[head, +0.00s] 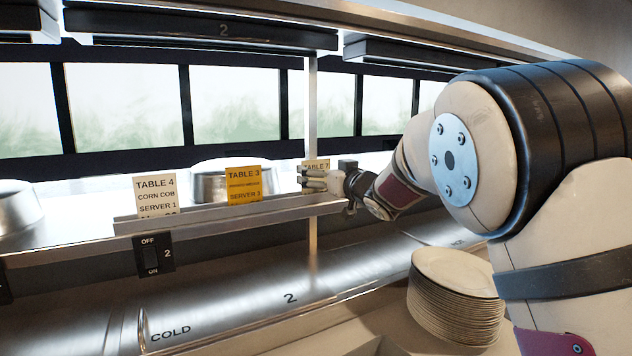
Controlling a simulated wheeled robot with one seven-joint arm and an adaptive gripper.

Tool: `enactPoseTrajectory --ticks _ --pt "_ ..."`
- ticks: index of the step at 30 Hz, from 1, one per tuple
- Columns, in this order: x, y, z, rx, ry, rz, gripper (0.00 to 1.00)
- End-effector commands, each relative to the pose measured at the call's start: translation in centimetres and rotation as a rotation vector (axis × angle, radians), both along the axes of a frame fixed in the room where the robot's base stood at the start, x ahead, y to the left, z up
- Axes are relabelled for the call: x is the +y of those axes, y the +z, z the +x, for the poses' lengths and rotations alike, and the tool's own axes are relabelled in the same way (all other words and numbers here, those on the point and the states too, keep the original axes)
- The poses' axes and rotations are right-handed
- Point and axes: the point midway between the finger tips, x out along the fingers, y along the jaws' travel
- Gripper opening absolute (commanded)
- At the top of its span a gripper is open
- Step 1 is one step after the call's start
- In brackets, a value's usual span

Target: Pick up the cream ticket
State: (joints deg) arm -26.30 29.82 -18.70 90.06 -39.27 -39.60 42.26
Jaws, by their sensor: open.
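Three tickets stand upright along the metal ticket rail (232,213). The cream-tan ticket (316,164) reads "TABLE 7" and stands at the right end. Only its top strip shows, because my gripper covers its lower part. My gripper (304,180) is open, with its fingers pointing left across the front of this ticket. I cannot tell whether the fingers touch it or lie around it. A yellow ticket (244,186) reading "TABLE 3" stands left of my fingertips. A pale off-white ticket (156,194) reading "TABLE 4, CORN COB, SERVER 1" stands farther left.
A metal post (311,110) rises behind the right ticket. A round metal pan (208,184) sits behind the rail. A stack of plates (455,297) stands at lower right, below my arm. An on/off switch (154,256) is under the rail. The air before the rail is clear on the left.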

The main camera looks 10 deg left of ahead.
Motion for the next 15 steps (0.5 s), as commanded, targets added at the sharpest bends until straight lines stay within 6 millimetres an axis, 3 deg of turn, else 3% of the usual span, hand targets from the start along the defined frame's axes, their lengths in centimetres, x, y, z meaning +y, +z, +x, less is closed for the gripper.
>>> enactPoseTrajectory --ticks 9,15 --pt "1.9 0.2 3.2 0.000 0.001 -0.002 0.94" --pt "2.3 0.2 3.7 0.001 0.000 -0.001 0.94"
